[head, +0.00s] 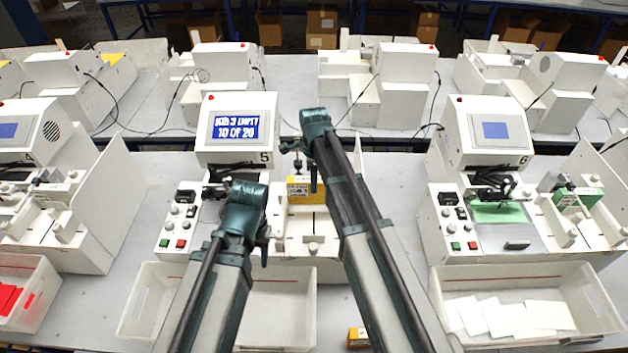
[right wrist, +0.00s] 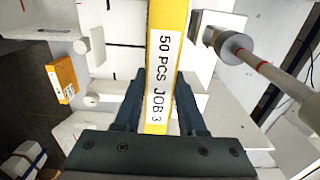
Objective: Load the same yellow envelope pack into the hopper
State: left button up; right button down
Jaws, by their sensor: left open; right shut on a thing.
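A yellow envelope pack (head: 298,191) with a white label is at the hopper area of machine 5 (head: 308,229), partly hidden by my right arm. In the right wrist view the pack (right wrist: 158,70) reads "50 PCS JOB 3" and stands between the two dark fingers. My right gripper (right wrist: 157,100) is shut on it. In the head view my right gripper (head: 300,165) is above the machine; whether the pack touches the hopper is unclear. My left gripper (head: 250,222) is open, in front of the machine's left part, its fingertips hard to make out.
The screen (head: 235,127) of machine 5 appears to read "JOB 3 EMPTY, 10 OF 20". Another yellow pack (head: 358,337) lies on the table at the front. A white bin (head: 140,305) stands before machine 5. Machine 6 (head: 490,135) is at the right.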

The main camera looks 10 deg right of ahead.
jog(key=shift+f+b, duration=2.4)
jog(key=shift+f, duration=0.3)
jog(key=shift+c, duration=2)
grip_release()
jog(key=shift+r, duration=0.15)
notch_tip(320, 180, up, 14)
jog(key=p, duration=1.4)
jog(key=shift+f, duration=0.2)
